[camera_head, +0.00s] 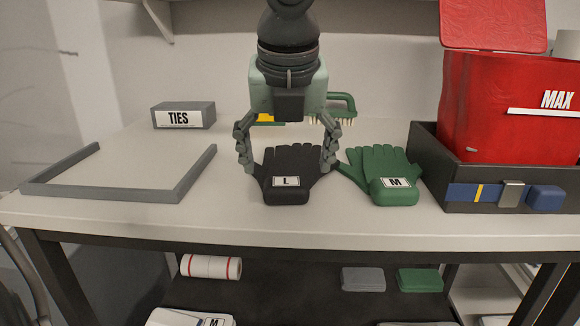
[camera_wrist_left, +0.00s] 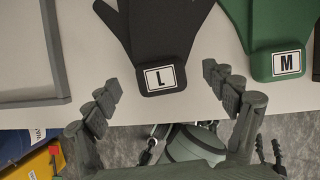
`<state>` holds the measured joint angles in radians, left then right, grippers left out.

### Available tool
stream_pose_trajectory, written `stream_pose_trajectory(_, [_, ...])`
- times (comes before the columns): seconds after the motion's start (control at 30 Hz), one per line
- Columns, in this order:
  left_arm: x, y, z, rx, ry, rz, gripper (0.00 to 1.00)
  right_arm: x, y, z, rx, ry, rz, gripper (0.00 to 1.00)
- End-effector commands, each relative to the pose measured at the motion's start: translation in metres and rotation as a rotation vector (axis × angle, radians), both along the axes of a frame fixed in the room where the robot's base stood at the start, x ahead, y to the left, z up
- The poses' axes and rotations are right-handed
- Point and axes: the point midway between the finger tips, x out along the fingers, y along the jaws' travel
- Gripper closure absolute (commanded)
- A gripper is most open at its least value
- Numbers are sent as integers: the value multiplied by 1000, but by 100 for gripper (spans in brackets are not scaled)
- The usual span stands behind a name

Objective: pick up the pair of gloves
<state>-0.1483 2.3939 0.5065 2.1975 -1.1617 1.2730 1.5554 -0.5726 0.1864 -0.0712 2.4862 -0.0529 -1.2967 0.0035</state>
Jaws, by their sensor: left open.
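A pair of black gloves (camera_head: 289,166) labelled L lies on the bench top; it also shows in the left wrist view (camera_wrist_left: 165,30). A pair of green gloves (camera_head: 378,165) labelled M lies just to its right, also in the left wrist view (camera_wrist_left: 270,35). My left gripper (camera_head: 287,165) is open, pointing down, with one finger on each side of the black gloves in the head view. Its right finger is close to the green gloves' thumb. In the left wrist view its spread fingers (camera_wrist_left: 162,80) show below the black gloves. My right gripper is not in view.
A grey frame (camera_head: 190,176) lies left on the bench, with a TIES box (camera_head: 183,115) behind it. A green brush (camera_head: 342,105) lies behind the gripper. A dark tray (camera_head: 428,170) with a red bag (camera_head: 510,110) stands right. The bench's front strip (camera_head: 300,228) is clear.

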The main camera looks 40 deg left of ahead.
Motion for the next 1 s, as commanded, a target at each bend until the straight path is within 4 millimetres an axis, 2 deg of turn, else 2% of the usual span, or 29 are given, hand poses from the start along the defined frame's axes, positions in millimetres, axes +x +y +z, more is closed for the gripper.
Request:
stream_pose_trajectory(0.1, [4,5,-17,-2,3,0,16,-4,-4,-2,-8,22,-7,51])
stream_pose_trajectory(0.2, [6,7,-25,-1,3,-1,16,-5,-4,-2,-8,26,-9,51])
stream_pose_trajectory(0.47, [8,8,-27,0,0,-1,16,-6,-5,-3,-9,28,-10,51])
stream_pose_trajectory(0.9, [8,8,-26,-1,-1,0,70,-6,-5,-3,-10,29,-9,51])
stream_pose_trajectory(1.0, [8,8,-26,0,-1,0,70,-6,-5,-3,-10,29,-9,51])
